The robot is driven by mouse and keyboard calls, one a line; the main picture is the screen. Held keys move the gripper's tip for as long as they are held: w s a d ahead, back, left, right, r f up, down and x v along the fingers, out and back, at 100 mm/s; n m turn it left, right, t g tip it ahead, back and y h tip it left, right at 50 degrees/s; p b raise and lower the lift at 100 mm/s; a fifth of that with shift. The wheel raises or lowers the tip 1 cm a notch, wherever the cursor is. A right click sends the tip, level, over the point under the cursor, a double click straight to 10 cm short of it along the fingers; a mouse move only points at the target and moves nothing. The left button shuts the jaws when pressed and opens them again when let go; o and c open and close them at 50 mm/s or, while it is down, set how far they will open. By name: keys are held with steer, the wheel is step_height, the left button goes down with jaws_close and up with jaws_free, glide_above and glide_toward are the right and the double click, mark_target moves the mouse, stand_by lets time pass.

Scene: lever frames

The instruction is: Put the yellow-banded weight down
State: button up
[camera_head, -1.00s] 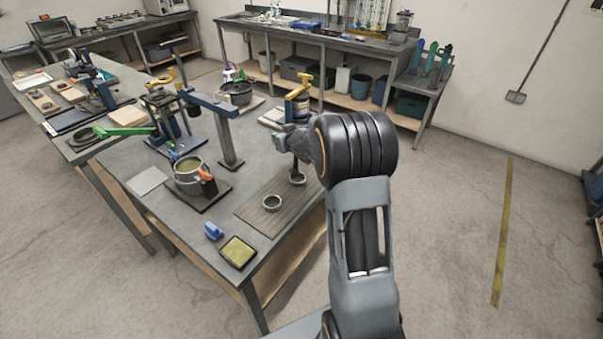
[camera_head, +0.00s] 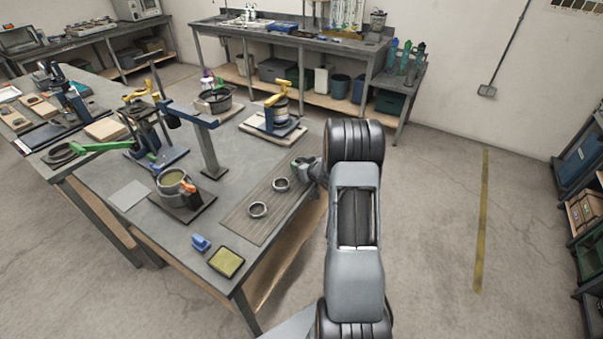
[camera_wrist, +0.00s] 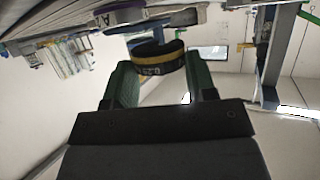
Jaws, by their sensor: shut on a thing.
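The yellow-banded weight (camera_wrist: 158,62) is a dark round piece with a yellow band and pale lettering. In the wrist view it sits between the green fingers of my gripper (camera_wrist: 160,76), which is shut on it. In the head view my gripper (camera_head: 303,170) is at the right edge of the bench, beside the ribbed mat (camera_head: 240,222); the weight cannot be made out there. Two grey rings, a nearer one (camera_head: 258,209) and a farther one (camera_head: 281,184), stand on the mat. A purple-banded round piece (camera_wrist: 120,16) shows at the top of the wrist view.
A blue object (camera_head: 201,243) and a yellow-topped tray (camera_head: 226,262) lie near the front. Floor right of the bench is open.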

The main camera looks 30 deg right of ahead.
steer(key=f, duration=0.1)
steer(key=f+p, duration=0.1)
steer(key=f, duration=0.1)
steer(key=shift+s+d, duration=0.15)
steer(key=shift+d, duration=0.25)
steer(key=shift+f, duration=0.45)
steer(key=shift+f, duration=0.1)
steer(key=o, duration=1.1)
steer(key=shift+a, duration=0.1)
steer(key=shift+c, duration=0.2)
